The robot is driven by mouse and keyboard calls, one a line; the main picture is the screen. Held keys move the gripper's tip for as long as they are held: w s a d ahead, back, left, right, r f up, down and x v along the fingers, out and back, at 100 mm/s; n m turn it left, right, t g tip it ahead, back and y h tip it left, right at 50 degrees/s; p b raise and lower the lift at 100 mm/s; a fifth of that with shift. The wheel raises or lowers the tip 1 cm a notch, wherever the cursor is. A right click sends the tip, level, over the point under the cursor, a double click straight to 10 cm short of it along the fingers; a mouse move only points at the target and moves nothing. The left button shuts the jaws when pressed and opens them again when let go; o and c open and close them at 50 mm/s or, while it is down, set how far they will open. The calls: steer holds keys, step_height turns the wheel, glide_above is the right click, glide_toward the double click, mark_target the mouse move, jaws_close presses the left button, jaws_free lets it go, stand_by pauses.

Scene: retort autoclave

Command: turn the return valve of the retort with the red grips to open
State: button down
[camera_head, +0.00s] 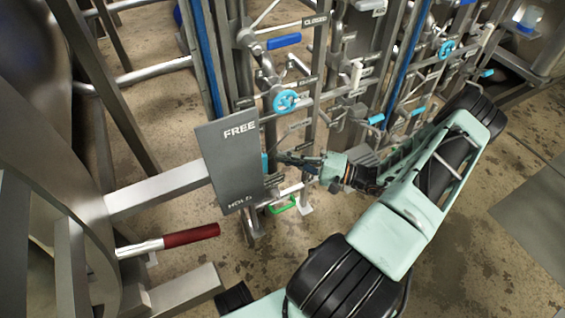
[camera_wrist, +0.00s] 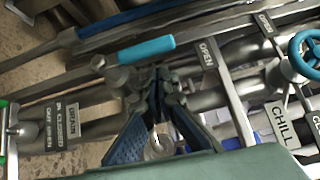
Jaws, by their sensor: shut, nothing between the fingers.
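A red grip (camera_head: 190,236) on a metal lever belongs to the retort at the left. My gripper (camera_head: 283,158) reaches left into the pipe rack in front of it, with its fingers together. A cyan lever handle (camera_wrist: 147,50) lies just beyond my fingertips (camera_wrist: 158,75) in the wrist view, beside an OPEN plate (camera_wrist: 207,54). Part of a cyan handle (camera_head: 264,164) shows at the fingertips in the head view. Whether the fingers touch it, I cannot tell. No plate reading RETURN is legible.
A grey FREE/HOLD board (camera_head: 228,160) stands close left of my gripper. A cyan handwheel (camera_head: 286,102) is above it; the wrist view shows a CHILL plate (camera_wrist: 282,124) and a DRAIN plate (camera_wrist: 72,132). A green handle (camera_head: 283,206) is below. A blue lever (camera_head: 284,41) is higher up.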

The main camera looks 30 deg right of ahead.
steer(key=p+v, duration=0.2)
steer(key=v, duration=0.9)
steer(key=shift+w+d, duration=0.3)
steer(key=shift+d, duration=0.2)
